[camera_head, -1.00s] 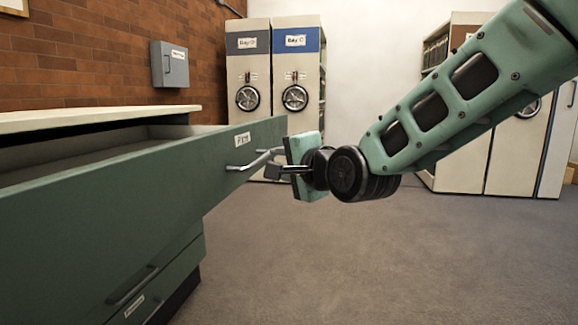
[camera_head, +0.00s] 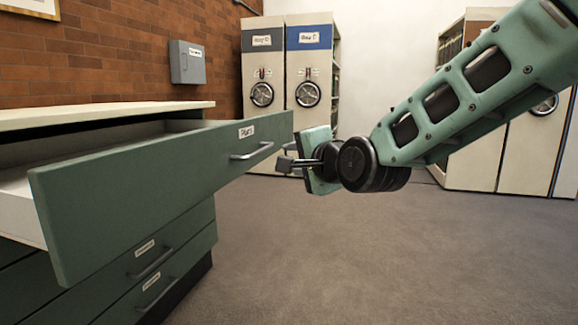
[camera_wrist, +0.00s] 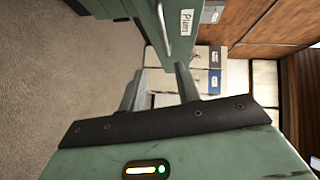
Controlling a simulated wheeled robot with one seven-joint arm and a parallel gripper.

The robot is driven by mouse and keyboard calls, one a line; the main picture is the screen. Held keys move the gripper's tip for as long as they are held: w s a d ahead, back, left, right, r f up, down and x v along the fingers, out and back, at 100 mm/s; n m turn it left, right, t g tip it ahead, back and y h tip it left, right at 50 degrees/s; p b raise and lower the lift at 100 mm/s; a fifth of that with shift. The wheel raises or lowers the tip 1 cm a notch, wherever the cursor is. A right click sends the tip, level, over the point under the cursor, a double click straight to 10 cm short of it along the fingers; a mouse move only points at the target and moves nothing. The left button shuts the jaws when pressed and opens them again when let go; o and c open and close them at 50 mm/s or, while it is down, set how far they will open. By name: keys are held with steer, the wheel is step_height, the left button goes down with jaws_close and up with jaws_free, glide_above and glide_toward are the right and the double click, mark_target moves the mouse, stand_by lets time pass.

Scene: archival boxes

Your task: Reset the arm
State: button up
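My gripper (camera_head: 285,158) is at the end of my green arm, to the right of the open drawer. Its two fingers stand apart with nothing between them, and they also show in the wrist view (camera_wrist: 160,88). The green drawer front (camera_head: 150,185) has a label that seems to read "Plans". Its grey bar handle (camera_head: 252,151) is to the left of my fingers, with a gap between. In the wrist view the handle (camera_wrist: 162,30) shows beyond the fingertips.
The drawer is pulled out from the green cabinet (camera_head: 190,245), with more closed drawers below. White shelving units with wheel handles (camera_head: 262,70) stand at the back, others (camera_head: 520,150) at the right. A grey wall box (camera_head: 187,62) hangs on brick. Carpet (camera_head: 380,260) is clear.

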steer(key=s+f+n+g+h+p, duration=0.1)
steer(key=s+f+n+g, duration=0.4)
steer(key=s, duration=0.3)
steer(key=s+f+n+g+h+p, duration=0.1)
steer(key=s+f+n+g, duration=0.2)
steer(key=s+f+n, duration=0.45)
steer(key=s+d+f+n+g+h+p, duration=0.1)
steer(key=s+d+n+g+h+p, duration=0.3)
steer(key=s, duration=0.6)
steer(key=s+d+f+n+g, duration=0.1)
steer(key=s+d+n+g, duration=0.3)
steer(key=s, duration=0.6)
step_height(320, 180, up, 36)
steer(key=d+m+t+p, duration=0.1)
steer(key=m+p, duration=0.1)
steer(key=p, duration=3.3)
steer(key=shift+p, duration=0.35)
steer(key=shift+w+f, duration=0.1)
